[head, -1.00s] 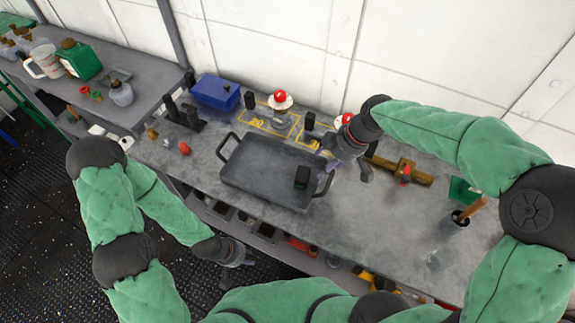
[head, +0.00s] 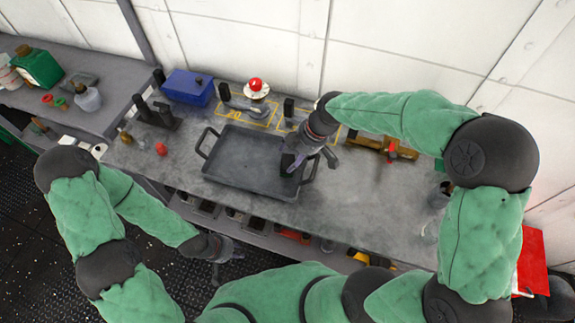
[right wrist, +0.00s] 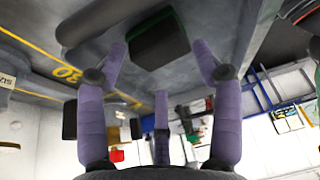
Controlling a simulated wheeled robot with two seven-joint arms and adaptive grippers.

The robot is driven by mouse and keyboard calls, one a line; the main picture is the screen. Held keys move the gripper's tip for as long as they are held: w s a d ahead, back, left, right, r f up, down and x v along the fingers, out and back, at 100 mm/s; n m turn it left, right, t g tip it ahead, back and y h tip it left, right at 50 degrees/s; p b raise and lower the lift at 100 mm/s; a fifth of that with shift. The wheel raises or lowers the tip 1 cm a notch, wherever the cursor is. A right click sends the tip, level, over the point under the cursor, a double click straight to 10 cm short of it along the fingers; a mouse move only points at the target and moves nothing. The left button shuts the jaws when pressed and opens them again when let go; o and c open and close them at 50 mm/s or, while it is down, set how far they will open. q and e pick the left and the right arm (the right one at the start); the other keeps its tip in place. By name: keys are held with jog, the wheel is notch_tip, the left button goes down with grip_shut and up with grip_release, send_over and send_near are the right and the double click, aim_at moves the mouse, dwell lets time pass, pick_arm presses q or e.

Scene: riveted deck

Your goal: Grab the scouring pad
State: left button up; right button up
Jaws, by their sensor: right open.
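The scouring pad, a dark block with a green face (head: 287,164), is at the right end of the grey tray (head: 235,178). In the right wrist view the pad (right wrist: 158,38) shows between and beyond my spread fingers. My right gripper (head: 306,160) is open and empty, just above and beside the pad, partly hiding it in the head view. Whether a finger touches the pad is unclear. My left gripper (head: 224,262) hangs low in front of the bench, away from the tray; its fingers are too small to read.
A blue box (head: 188,87), a red-topped white item (head: 256,88) and black upright blocks (head: 155,112) stand along the back. A brass-coloured fixture (head: 388,148) lies right of my right gripper. The bench right of the tray is mostly clear.

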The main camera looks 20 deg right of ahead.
aim_at(289, 162)
jog(key=b+x, duration=0.1)
jog(key=x, duration=0.2)
jog(key=shift+f, duration=0.35)
jog(key=c, duration=0.9)
jog(key=shift+r, duration=0.15)
